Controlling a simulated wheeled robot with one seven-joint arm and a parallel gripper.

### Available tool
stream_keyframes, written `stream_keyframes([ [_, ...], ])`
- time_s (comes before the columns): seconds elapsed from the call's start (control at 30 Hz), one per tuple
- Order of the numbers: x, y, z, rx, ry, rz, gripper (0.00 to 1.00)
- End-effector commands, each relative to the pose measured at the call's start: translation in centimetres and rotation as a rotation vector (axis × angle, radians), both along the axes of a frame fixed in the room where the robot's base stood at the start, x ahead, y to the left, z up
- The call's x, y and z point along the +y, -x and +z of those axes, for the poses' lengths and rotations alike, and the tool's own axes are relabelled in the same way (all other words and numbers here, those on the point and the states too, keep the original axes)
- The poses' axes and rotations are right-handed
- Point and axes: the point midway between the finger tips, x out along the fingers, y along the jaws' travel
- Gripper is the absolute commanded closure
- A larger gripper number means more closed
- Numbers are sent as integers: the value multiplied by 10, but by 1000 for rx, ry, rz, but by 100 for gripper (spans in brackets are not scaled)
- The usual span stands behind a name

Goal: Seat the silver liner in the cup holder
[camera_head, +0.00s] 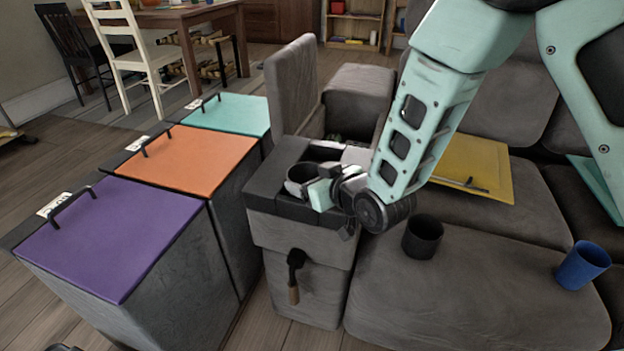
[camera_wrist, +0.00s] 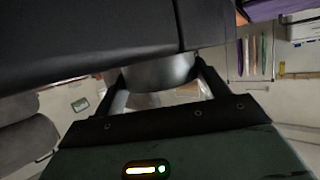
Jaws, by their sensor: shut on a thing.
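The silver liner (camera_head: 296,182) is a short grey metal ring at the black cup holder (camera_head: 262,191) on top of the grey sofa console. My gripper (camera_head: 327,192) is shut on the liner at its right side. In the wrist view the liner (camera_wrist: 160,72) shows as a curved silver wall between my two fingers, its upper part hidden behind a large dark block. The liner looks about upright, at the near-left part of the holder. I cannot tell how deep it sits or whether it touches the bottom. My wrist hides the holder's right part.
A raised grey armrest lid (camera_head: 293,85) stands behind the holder. Purple (camera_head: 110,235), orange (camera_head: 185,160) and teal (camera_head: 228,113) lidded bins stand left. A brush (camera_head: 294,275) hangs on the console front.

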Motion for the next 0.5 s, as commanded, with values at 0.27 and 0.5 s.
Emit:
stream_keyframes([
  [0.27, 0, 0, -3, 0, 0, 0, 4],
  [0.5, 0, 0, -1, 0, 0, 0, 4],
])
